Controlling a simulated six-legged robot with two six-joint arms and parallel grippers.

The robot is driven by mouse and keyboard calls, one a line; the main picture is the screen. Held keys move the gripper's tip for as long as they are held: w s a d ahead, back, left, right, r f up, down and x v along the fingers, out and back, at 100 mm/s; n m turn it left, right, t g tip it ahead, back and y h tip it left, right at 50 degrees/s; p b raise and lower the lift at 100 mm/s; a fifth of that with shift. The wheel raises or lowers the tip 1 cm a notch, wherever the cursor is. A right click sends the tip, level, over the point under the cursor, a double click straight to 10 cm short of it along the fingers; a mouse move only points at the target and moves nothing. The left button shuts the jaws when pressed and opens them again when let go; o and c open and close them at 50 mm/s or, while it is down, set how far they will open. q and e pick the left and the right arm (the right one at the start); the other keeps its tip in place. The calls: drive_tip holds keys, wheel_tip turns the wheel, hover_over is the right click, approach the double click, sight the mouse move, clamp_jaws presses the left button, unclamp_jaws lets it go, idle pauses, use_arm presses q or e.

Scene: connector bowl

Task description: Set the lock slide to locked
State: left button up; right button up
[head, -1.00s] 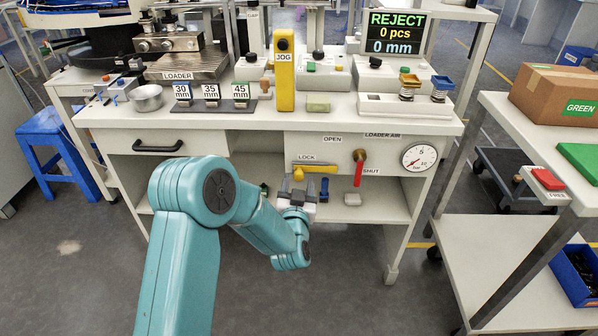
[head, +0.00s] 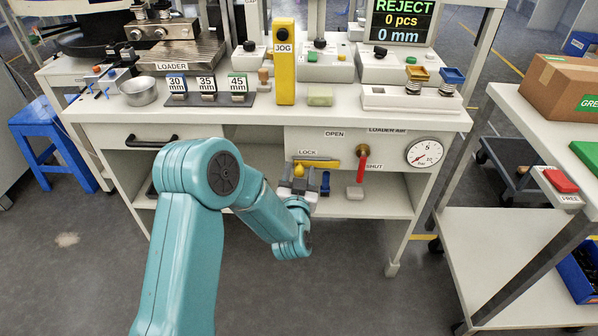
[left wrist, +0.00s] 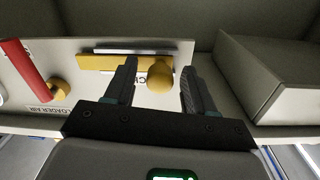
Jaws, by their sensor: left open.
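The lock slide is a yellow bar (head: 322,164) with a round knob under the LOCK label on the bench front. In the left wrist view the bar (left wrist: 98,64) runs along a metal rail, and its yellow knob (left wrist: 160,77) lies in the gap between my fingers. My left gripper (head: 299,184) is open at the knob's end of the bar, the left end in the head view. It also shows in the left wrist view (left wrist: 160,88), with one finger on each side of the knob. I cannot tell whether either finger touches it. My right gripper is out of view.
A red-handled air valve (head: 361,168) and a pressure gauge (head: 424,153) sit right of the slide. The yellow JOG post (head: 284,70) stands above on the bench top. A cart (head: 500,225) stands at the right.

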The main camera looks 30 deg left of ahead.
sight(316, 165)
use_arm(q)
clamp_jaws()
drive_tip(key=w+d, duration=0.1)
drive_tip(key=w+d+b, duration=0.1)
drive_tip(key=d, duration=0.1)
drive_tip(key=shift+d, duration=0.2)
unclamp_jaws()
drive_tip(key=shift+w+d, duration=0.1)
drive_tip(key=p+v, duration=0.3)
drive_tip(key=v, duration=1.3)
drive_tip(key=shift+s, duration=0.2)
